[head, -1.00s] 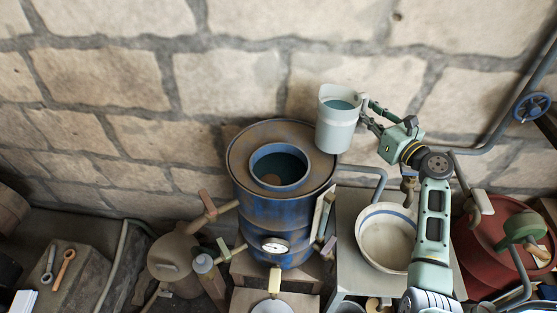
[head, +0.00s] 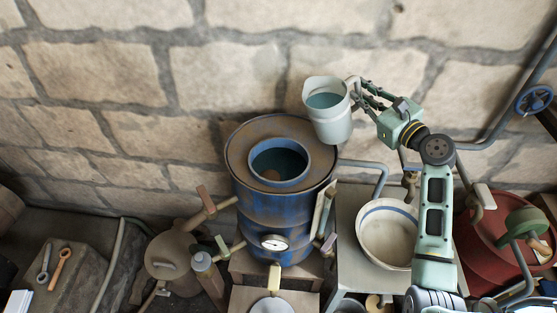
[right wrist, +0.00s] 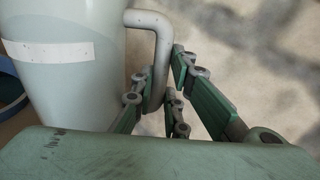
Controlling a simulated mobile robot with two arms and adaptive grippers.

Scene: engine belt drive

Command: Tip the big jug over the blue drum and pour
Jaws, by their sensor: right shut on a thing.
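The big jug (head: 332,118) is pale and holds a blue-green liquid. It is in the air at the upper right of the blue drum (head: 272,215), tilted a little to the left. My right gripper (head: 358,90) is shut on the jug's handle, which also shows in the right wrist view (right wrist: 162,50) between the fingers. The jug's wall with a white band (right wrist: 60,70) fills the left of that view. The drum has a round raised opening (head: 279,164) in its rusty top, with dark liquid inside. My left gripper is not in view.
A pale basin (head: 387,235) stands on a grey bench right of the drum. A red drum (head: 495,240) with a green fitting is at the far right. A gauge (head: 274,242) is on the blue drum's front. A stone wall is behind.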

